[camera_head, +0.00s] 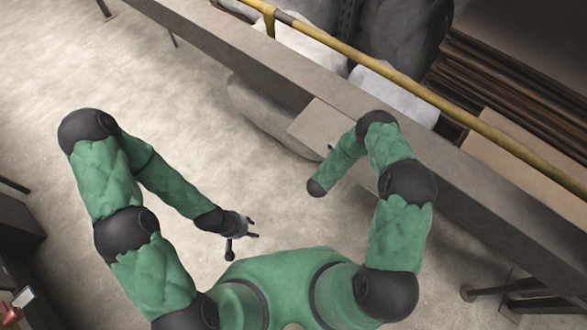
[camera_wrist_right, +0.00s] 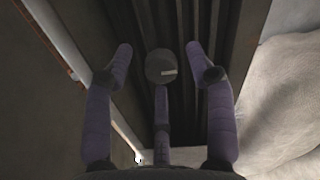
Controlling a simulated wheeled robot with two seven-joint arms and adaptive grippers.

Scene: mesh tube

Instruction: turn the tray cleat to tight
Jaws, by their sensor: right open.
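A round dark knob (camera_wrist_right: 160,66) with a short pale mark on its face shows in the right wrist view, between the fingertips of my right gripper (camera_wrist_right: 159,50). It may be the tray cleat. Its mark lies almost level across the picture. The purple outer fingers stand spread on either side, apart from the knob. The middle finger rises below it, and I cannot tell whether it touches. In the head view my right gripper is hidden by its own arm, and I cannot make out the cleat. My left gripper (camera_head: 252,229) is open and empty over the bare floor.
A long grey beam (camera_head: 262,75) crosses the head view diagonally, with a flat tan panel (camera_head: 317,125) at its edge. A yellow pipe (camera_head: 372,66) runs along beyond it. Pale sacks (camera_head: 310,45) lie behind.

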